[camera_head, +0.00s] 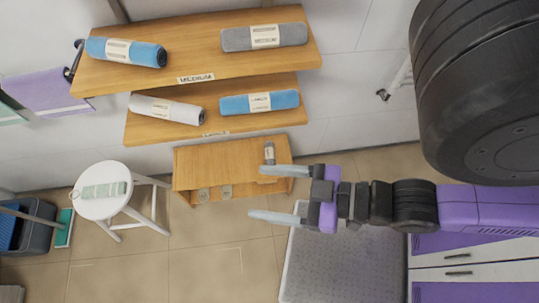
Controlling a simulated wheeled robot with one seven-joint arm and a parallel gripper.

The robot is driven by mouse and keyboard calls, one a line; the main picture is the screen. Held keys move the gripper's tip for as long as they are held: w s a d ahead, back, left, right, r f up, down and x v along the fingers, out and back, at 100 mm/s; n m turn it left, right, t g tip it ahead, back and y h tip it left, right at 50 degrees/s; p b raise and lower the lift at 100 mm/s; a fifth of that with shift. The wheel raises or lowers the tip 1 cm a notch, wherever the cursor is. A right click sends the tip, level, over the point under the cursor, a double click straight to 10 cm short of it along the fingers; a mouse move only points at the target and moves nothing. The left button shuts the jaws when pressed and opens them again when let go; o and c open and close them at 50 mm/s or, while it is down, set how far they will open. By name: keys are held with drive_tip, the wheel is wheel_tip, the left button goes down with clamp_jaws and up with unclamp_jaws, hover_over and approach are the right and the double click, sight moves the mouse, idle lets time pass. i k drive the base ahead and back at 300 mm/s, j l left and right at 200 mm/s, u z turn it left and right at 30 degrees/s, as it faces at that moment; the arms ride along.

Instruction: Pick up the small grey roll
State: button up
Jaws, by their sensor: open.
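The small grey roll (269,154) stands near the right end of the lowest wooden shelf (215,160), with a pale label band around it. My gripper (268,194) is open and empty, its two pale fingers pointing left. In the picture the upper finger lies just below the grey roll and overlaps the shelf's lower right corner. The gripper appears apart from the roll; the depth between them is hard to tell. A larger grey roll (238,39) lies on the top shelf (200,62).
Blue rolls lie on the top (120,52) and middle shelves (258,103), beside a white roll (155,108). A white stool (98,207) holding a green item stands left. A grey mat (340,270) lies below my gripper, with drawers (470,275) at right.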

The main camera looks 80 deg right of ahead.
sight(268, 150)
drive_tip(key=i+j+z, duration=0.2)
drive_tip(key=j+z, duration=0.15)
drive_tip(key=i+j+z, duration=0.15)
drive_tip(key=j+z, duration=0.2)
drive_tip(key=i+j+z, duration=0.1)
drive_tip(key=j+z, duration=0.3)
drive_tip(key=k+j+z, duration=0.15)
drive_tip(key=j+z, duration=0.25)
drive_tip(key=k+j+z, duration=0.25)
drive_tip(key=j+z, duration=0.2)
drive_tip(key=k+j+z, duration=0.25)
drive_tip(key=z, duration=0.15)
